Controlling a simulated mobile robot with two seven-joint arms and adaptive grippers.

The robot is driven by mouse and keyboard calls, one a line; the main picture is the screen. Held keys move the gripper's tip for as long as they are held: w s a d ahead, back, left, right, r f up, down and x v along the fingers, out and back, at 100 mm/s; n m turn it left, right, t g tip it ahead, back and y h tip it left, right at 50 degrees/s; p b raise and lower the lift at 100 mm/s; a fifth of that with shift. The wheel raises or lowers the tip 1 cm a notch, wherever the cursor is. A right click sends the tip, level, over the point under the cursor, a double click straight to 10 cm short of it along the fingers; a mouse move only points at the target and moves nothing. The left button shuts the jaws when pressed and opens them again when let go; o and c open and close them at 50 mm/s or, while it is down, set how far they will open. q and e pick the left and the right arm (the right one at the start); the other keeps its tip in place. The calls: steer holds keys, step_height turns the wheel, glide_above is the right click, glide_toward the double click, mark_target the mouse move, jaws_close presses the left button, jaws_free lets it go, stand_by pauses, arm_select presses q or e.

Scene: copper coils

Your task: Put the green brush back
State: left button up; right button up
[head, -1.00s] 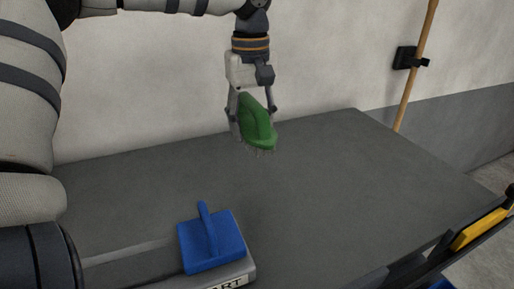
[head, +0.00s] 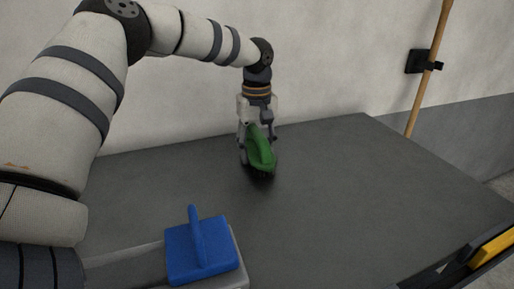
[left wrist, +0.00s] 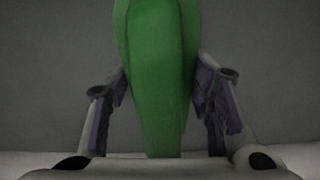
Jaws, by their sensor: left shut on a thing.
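The green brush (head: 261,150) is in my left gripper (head: 257,158), over the far middle of the dark grey table. The gripper points down and is shut on the brush's green body. The brush's underside is close to the table top, with a dark shadow right beneath it; I cannot tell whether it touches. In the left wrist view the green brush (left wrist: 160,70) stands between the two finger pads (left wrist: 160,105). My right gripper is not in view.
A blue tool with an upright handle (head: 203,250) sits at the table's near edge. The dark table top (head: 350,190) is clear around the brush. A wall lies behind, with a wooden pole (head: 428,75) in a black holder. Something yellow (head: 490,250) is at the right edge.

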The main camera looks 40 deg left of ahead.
arm_select(q)
steer(key=o, duration=1.2)
steer(key=shift+f, duration=0.15)
steer(key=shift+o, duration=0.2)
step_height(320, 180, up, 12)
steer(key=shift+r, duration=0.2)
